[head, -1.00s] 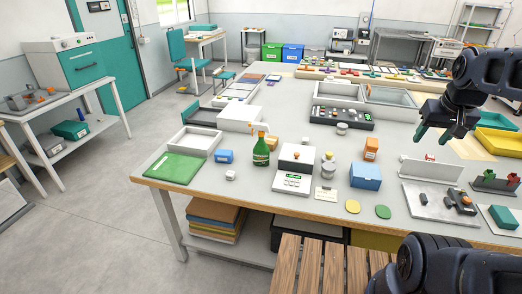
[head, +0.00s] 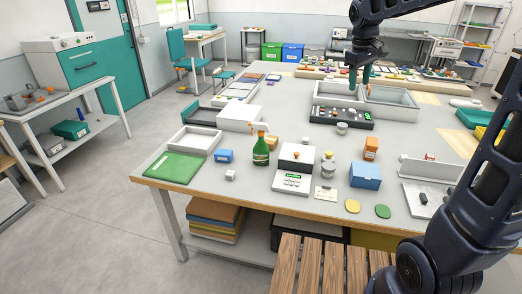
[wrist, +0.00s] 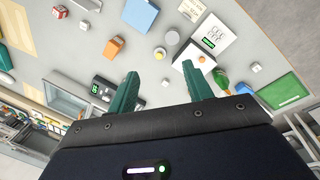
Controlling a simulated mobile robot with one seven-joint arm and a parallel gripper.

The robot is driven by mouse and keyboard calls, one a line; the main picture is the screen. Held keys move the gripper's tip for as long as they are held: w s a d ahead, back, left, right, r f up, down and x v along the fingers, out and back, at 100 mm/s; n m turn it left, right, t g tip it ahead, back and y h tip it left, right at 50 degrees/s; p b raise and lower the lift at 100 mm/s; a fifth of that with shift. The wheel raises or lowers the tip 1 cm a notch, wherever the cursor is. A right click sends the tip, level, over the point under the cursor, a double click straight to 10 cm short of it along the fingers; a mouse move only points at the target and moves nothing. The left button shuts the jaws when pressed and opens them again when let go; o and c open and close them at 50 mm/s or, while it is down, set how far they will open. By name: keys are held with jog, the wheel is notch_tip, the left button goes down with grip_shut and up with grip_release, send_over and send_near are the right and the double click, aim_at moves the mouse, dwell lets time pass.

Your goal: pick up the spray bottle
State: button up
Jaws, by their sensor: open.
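The spray bottle (head: 261,151) is green with a pale label and an orange and white spray head. It stands upright on the table, left of the white scale, in the head view. My gripper (head: 359,80) is open and empty, above the back part of the table, to the right of and well apart from the bottle. Its two green fingers (wrist: 160,92) are spread apart in the wrist view.
A white scale (head: 291,182) with a box behind it stands right of the bottle. A blue small box (head: 224,156), a green mat (head: 174,167) and a white tray (head: 195,141) lie to the left. A black control panel (head: 341,117) and grey bins (head: 392,103) stand farther back.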

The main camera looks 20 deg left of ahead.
jog(key=w+a+f+n, duration=0.2)
jog(key=w+a, duration=0.3)
jog(key=a, duration=0.3)
jog(key=n+g+h, duration=0.1)
jog(key=n+h, duration=0.2)
jog(key=n, duration=0.5)
send_near(261, 123)
jog(key=shift+s+d+f, duration=0.2)
jog(key=shift+d+f, duration=0.15)
jog(key=shift+f, duration=0.15)
jog(key=shift+s+a+f, duration=0.1)
jog(key=shift+a+f, duration=0.1)
jog(key=shift+f, duration=0.05)
jog(key=shift+f+h, duration=0.3)
jog(key=x, duration=0.5)
jog(key=shift+w+x, duration=0.15)
jog(key=shift+x, duration=1.15)
jog(key=shift+w+x, duration=0.15)
jog(key=shift+x, duration=1.15)
jog(key=shift+a, duration=0.1)
grip_shut()
